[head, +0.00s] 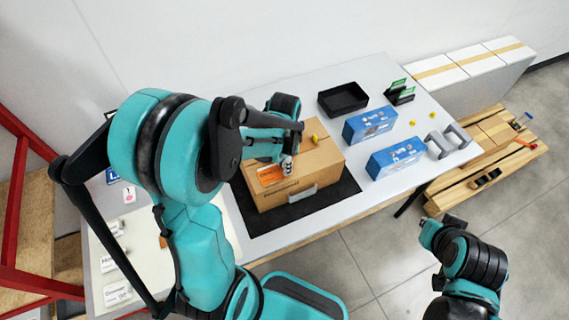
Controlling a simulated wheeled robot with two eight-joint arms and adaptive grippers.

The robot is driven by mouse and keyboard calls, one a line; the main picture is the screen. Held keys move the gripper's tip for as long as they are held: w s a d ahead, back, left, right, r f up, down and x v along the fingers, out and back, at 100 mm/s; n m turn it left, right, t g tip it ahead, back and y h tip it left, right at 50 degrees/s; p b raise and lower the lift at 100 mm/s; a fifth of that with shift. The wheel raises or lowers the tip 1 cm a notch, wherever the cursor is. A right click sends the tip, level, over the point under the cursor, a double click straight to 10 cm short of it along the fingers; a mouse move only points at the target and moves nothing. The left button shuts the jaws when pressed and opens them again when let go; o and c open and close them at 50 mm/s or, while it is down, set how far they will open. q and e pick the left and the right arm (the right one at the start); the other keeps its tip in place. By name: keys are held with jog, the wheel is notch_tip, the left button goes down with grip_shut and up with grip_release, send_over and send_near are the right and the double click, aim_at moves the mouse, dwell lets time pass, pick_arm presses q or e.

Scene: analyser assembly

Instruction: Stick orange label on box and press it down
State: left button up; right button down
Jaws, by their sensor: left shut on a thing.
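The brown cardboard box (318,160) sits on a black mat (342,194) on the table, its grey handle facing the front. The orange label (269,176) shows at the front left of the box's top; I cannot tell whether it lies fully flat. My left gripper (286,170) reaches down over the box top and is shut on the label at its right edge. My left arm hides the box's left back part. My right gripper (437,230) is off the table at the lower right, away from the box; its finger opening is unclear.
Two blue boxes (397,159) (371,123) and a black tray (343,98) stand right of and behind the cardboard box. Grey brackets (448,138) and small yellow pieces (412,123) lie at the table's right. White cartons (470,77) and a wooden pallet (470,179) stand beyond.

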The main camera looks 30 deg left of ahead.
pick_arm(q)
jog(key=o, duration=0.8)
jog(key=shift+c, duration=0.2)
jog(key=shift+r, duration=0.15)
jog(key=shift+r+p, duration=2.65)
jog(key=shift+r, duration=0.75)
